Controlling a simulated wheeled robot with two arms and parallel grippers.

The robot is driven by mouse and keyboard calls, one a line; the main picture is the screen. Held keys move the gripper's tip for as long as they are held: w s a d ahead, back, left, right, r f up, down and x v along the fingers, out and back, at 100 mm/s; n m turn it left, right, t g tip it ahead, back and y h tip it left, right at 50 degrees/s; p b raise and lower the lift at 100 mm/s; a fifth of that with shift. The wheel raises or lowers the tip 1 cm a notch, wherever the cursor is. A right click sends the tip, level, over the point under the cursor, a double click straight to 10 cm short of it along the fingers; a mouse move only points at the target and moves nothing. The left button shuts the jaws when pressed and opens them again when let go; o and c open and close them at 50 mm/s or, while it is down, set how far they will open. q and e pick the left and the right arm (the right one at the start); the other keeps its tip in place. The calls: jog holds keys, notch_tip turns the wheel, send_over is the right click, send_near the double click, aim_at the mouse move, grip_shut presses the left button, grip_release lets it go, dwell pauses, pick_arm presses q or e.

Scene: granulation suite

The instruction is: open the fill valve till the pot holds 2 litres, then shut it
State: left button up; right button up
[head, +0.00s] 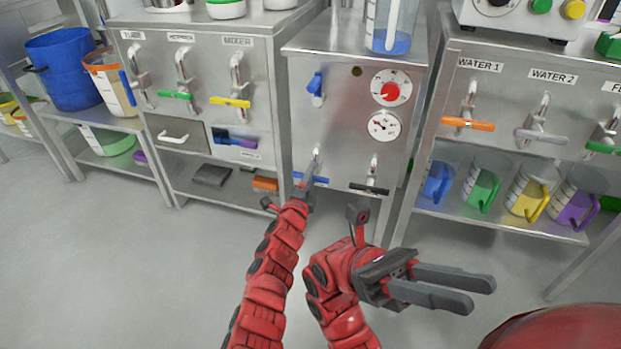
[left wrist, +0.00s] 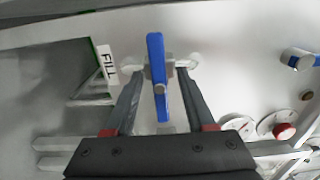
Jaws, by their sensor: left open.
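The blue fill valve handle (head: 318,180) is low on the front of the steel unit (head: 335,125). In the left wrist view the handle (left wrist: 158,75) runs lengthwise between my fingers, beside a FILL label (left wrist: 106,65). My left gripper (left wrist: 161,80) is open around it, with a gap showing on each side. In the head view my left gripper (head: 308,185) partly covers the handle. A clear graduated vessel (head: 392,25) on top of the unit holds some blue liquid; its level cannot be read. My right gripper (head: 480,294) is open and empty, away from the unit.
The same panel carries a black-handled valve (head: 370,188), an upper blue lever (head: 316,84), a red-centred dial (head: 391,88) and a gauge (head: 384,125). At the right are WATER valves (head: 468,123) above several jugs (head: 482,188). Open floor lies in front.

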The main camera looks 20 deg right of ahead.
pick_arm(q)
jog(key=shift+c, duration=0.2)
grip_shut()
